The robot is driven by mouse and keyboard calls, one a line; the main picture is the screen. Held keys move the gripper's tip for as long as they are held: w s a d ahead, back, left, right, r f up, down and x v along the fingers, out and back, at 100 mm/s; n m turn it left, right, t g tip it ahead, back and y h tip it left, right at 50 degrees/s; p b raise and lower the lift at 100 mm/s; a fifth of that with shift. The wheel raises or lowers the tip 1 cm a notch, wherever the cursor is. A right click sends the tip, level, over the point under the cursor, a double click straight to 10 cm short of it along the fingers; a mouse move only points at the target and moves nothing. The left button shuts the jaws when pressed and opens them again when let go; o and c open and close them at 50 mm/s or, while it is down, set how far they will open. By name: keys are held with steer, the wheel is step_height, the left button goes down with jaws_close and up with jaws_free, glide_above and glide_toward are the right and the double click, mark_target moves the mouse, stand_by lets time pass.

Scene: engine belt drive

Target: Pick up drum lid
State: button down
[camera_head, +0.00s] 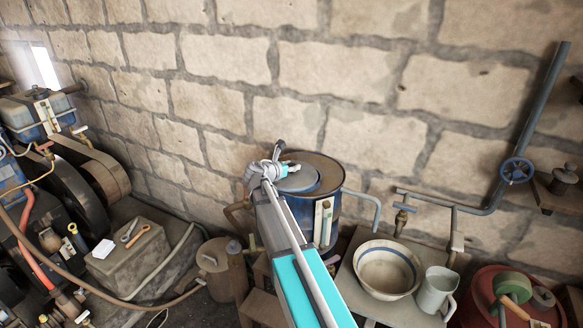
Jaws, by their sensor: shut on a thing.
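A blue drum (335,212) with a brown, rusty rim stands against the stone wall, near the middle of the view. The drum lid (302,184), a blue-grey disc, shows at the drum's top, inside the outline of the rim. My gripper (285,168) is at the lid's upper left side, shut on the lid. My arm and gripper hide the left part of the lid and of the drum. I cannot tell whether the lid is resting on the drum or slightly raised.
A bowl (388,270) and a jug (436,290) stand right of the drum. A pipe with a blue valve wheel (516,170) runs along the wall. The engine and its belt wheel (75,200) are at left. A lidded can (215,262) stands near the drum's left.

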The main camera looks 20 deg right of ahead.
steer(key=shift+r+p, duration=0.4)
steer(key=shift+r, duration=0.3)
steer(key=s+r+p, duration=1)
steer(key=s, duration=0.4)
steer(key=shift+a, duration=0.25)
steer(key=w+d+f+b, duration=0.1)
steer(key=w+f+b, duration=0.1)
steer(key=w, duration=0.3)
steer(key=w+d+f+b, duration=0.2)
steer(key=w+f+b, duration=0.1)
steer(key=w, duration=0.2)
steer(key=w+d+f+b, duration=0.1)
steer(key=w+f+b, duration=0.1)
steer(key=w, duration=0.3)
steer(key=shift+w+d+f, duration=0.15)
steer(key=shift+d+f, duration=0.1)
